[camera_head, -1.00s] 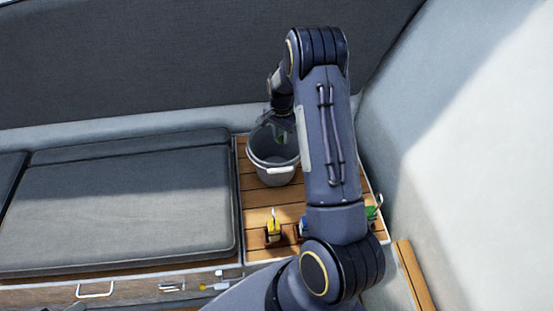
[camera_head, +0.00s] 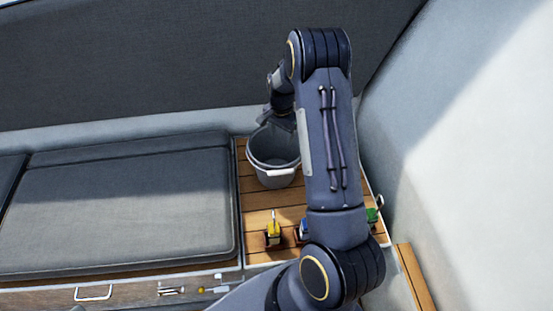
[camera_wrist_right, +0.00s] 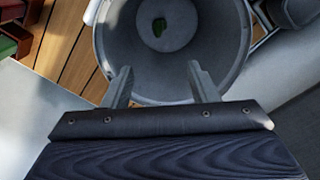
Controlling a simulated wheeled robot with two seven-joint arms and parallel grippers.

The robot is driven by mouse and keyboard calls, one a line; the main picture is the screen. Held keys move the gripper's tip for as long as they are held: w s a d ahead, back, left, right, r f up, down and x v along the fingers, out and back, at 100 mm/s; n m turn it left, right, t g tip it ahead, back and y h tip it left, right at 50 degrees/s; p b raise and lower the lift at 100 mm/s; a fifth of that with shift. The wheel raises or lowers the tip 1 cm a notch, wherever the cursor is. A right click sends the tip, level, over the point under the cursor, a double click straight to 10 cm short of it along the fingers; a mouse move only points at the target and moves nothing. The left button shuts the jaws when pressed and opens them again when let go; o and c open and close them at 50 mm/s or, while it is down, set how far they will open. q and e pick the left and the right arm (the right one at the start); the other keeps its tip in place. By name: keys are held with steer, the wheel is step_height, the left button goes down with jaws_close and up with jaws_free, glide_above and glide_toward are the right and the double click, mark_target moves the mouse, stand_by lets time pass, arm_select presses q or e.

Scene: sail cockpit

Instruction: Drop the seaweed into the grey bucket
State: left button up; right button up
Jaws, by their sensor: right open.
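The grey bucket (camera_head: 273,172) stands upright on the wooden slatted surface, left of my right arm in the head view. In the right wrist view the bucket (camera_wrist_right: 110,50) is seen from above, and a small green piece of seaweed (camera_wrist_right: 159,27) lies on its bottom. My right gripper (camera_wrist_right: 158,85) is open and empty, with its two fingers apart over the bucket's near side. In the head view the bucket's inside is partly hidden by my right wrist. My left gripper is not in view.
A yellow item (camera_head: 272,232) stands on the slats in front of the bucket, with blue and green items (camera_head: 372,214) partly behind my arm. A grey cushion (camera_head: 130,200) lies left, and a white wall (camera_head: 470,150) rises right.

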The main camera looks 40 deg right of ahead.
step_height(320, 180, up, 6)
steer(key=shift+r, duration=0.1)
stand_by(0.5)
steer(key=s+a+r+n+t+y, duration=0.35)
steer(key=s+a+r+n, duration=0.55)
steer(key=s+a+r, duration=0.8)
steer(key=s+a+f+n+t, duration=0.1)
steer(key=s+a+n, duration=0.3)
steer(key=s, duration=0.5)
steer(key=shift+s+a+t, duration=0.15)
steer(key=shift+s+t, duration=0.05)
steer(key=shift+t, duration=0.35)
